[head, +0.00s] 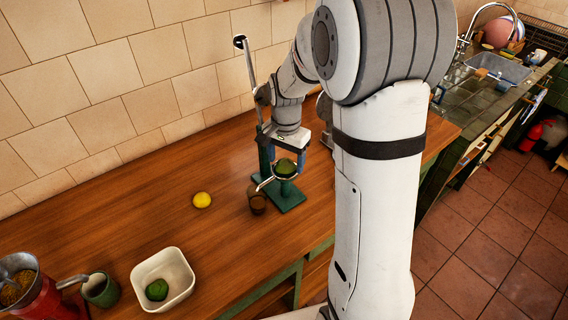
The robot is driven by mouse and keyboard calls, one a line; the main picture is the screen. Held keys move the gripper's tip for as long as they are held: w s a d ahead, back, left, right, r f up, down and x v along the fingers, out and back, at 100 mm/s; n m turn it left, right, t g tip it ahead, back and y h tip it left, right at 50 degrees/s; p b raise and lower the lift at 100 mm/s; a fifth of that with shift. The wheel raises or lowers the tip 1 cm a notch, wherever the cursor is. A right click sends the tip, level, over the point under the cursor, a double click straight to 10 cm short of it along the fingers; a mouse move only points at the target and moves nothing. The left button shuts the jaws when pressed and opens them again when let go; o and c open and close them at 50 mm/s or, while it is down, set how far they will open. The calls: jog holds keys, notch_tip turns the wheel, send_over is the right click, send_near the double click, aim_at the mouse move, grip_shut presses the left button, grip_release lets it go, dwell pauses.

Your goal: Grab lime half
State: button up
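A dark green lime half (286,167) sits in the cup of a green hand press (291,197) on the wooden counter. My gripper (287,157) points down right above the press. Its blue fingers stand apart near the lime half. The view is too small to tell whether they touch it. A second green lime piece (157,290) lies in a white square bowl (178,260) at the front left.
A brown glass (258,204) stands by the press. A yellow lemon (202,200) lies left of it. A green mug (100,290) and a red grinder (42,295) stand at the lower left. A tiled wall runs behind. The counter's back left is clear.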

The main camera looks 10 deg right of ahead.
jog(key=c, duration=1)
jog(key=shift+r, duration=0.15)
